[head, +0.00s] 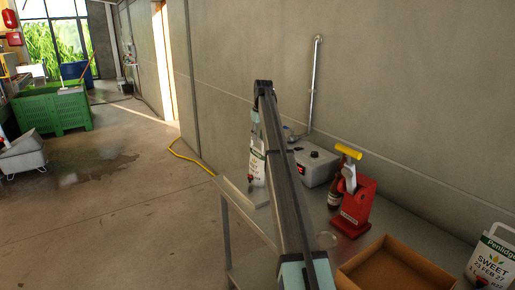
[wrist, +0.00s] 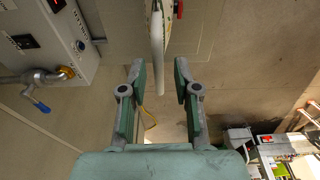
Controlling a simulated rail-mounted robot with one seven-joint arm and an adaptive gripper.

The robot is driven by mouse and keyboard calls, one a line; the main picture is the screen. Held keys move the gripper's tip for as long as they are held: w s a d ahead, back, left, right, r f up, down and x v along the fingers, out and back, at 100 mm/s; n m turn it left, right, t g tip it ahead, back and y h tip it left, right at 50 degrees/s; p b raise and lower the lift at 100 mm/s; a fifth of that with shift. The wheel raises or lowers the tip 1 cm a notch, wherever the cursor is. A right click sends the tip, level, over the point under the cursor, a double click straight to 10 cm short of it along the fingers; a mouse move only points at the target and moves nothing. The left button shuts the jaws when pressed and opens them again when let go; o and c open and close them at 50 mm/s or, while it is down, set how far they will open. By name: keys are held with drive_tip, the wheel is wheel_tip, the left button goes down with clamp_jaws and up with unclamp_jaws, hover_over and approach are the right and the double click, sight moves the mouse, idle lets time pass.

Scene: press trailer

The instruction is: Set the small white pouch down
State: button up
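The small white pouch (head: 257,168), with a green and dark printed label, shows in the head view just left of my arm, upright over the far left part of the steel table (head: 390,222). Whether its bottom touches the tabletop is hard to tell. My gripper (head: 255,118) is at its upper end, mostly hidden by my arm. In the wrist view the pouch (wrist: 157,35) is seen edge-on, reaching between the two fingers of my gripper (wrist: 161,72). The fingers are apart, with a visible gap beside the pouch.
A grey box (head: 315,165) with a pipe stands behind my arm. Right of it are a brown bottle (head: 335,192), a red lever press (head: 357,208), an open cardboard box (head: 365,262) and another white pouch (head: 490,264). The concrete wall (head: 400,90) runs behind the table.

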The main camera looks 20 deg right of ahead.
drive_tip(key=shift+s+d+r+b, duration=0.1)
drive_tip(key=shift+s+r+b, duration=0.1)
drive_tip(key=shift+r, duration=0.9)
drive_tip(key=shift+s+r+b, duration=0.1)
drive_tip(key=shift+s+r, duration=0.05)
drive_tip(key=shift+r, duration=0.9)
